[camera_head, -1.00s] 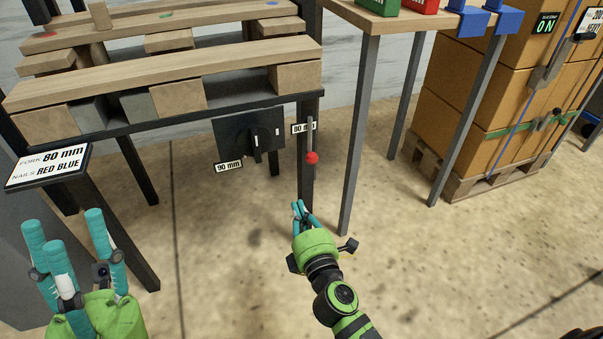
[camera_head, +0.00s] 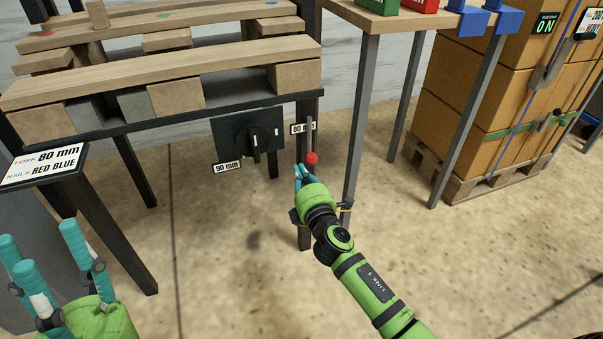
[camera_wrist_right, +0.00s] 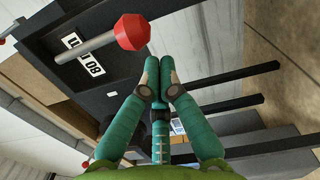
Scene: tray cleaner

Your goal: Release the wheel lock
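A grey lever with a red ball knob (camera_head: 312,158) stands at the right leg of the pallet stand, beside a black panel with a round dial (camera_head: 262,143). The red knob (camera_wrist_right: 132,32) and its rod also show large at the top of the right wrist view. My right gripper (camera_head: 301,172) is just below and left of the knob. In the wrist view its fingertips (camera_wrist_right: 160,72) are drawn together with nothing between them, apart from the knob. My left gripper (camera_head: 48,250) is at the lower left, fingers spread and empty. Which part is the wheel lock is not labelled.
Labels "90 mm" (camera_head: 227,167) and "80 mm" (camera_head: 302,128) flank the dial. A sign (camera_head: 42,165) reads fork 80 mm, nails red blue. A table leg (camera_head: 360,130) stands close right of the lever. Strapped boxes (camera_head: 460,110) stand farther right. The front floor is clear.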

